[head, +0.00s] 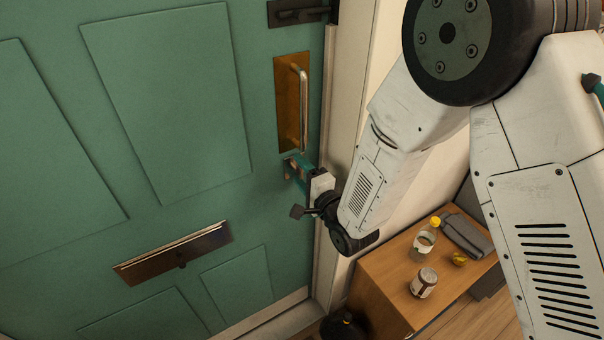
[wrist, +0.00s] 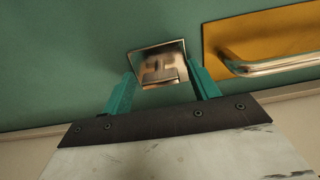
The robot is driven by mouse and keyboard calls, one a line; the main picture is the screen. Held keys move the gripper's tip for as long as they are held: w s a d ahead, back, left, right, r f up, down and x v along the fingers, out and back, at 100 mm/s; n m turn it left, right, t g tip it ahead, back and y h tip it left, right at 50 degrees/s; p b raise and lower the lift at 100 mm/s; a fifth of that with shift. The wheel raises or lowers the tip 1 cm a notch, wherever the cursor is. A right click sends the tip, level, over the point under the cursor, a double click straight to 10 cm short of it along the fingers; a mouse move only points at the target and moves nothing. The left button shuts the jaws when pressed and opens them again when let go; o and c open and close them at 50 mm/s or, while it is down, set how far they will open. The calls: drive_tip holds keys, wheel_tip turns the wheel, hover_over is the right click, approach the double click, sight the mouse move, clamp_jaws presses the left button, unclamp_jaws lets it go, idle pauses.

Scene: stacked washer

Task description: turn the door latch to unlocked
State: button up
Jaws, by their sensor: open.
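The door latch (wrist: 158,65) is a small metal piece with a shiny square plate on the green door (wrist: 60,60), beside the brass handle plate in the wrist view. My gripper (wrist: 160,72) is open, with one teal finger on each side of the latch. I cannot tell whether the fingers touch it. In the head view my gripper (head: 298,170) is at the door just below the handle, and it largely hides the latch.
A brass plate with a pull handle (head: 298,105) is just above my gripper. A dark bolt (head: 298,10) is higher up, and a letter slot (head: 175,252) is lower left. A wooden cabinet (head: 385,285) with a bottle and jar stands at the right.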

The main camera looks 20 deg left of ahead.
drive_tip(key=v, duration=0.7)
drive_tip(key=shift+s+d, duration=0.25)
drive_tip(key=shift+s, duration=0.05)
drive_tip(key=s+d+f+n+g+h, duration=0.1)
drive_tip(key=d+f+n+g+h, duration=0.15)
drive_tip(key=f, duration=0.25)
drive_tip(key=s+d+f+n+g+h, duration=0.1)
drive_tip(key=f+n+g+h, duration=0.15)
drive_tip(key=f, duration=0.25)
drive_tip(key=d+r+n+g+h, duration=0.25)
drive_tip(key=d+h, duration=0.25)
drive_tip(key=d, duration=0.3)
drive_tip(key=s+d+r+g+h, duration=0.1)
drive_tip(key=s+d+r+h, duration=0.1)
drive_tip(key=s+d+r, duration=0.8)
drive_tip(key=s+d+r+g+h, duration=0.1)
drive_tip(key=s+d+r, duration=0.9)
drive_tip(key=d+r, duration=0.8)
drive_tip(key=shift+r+n+g+h, duration=0.3)
drive_tip(key=shift+n+g+h, duration=0.05)
drive_tip(key=shift+h, duration=0.05)
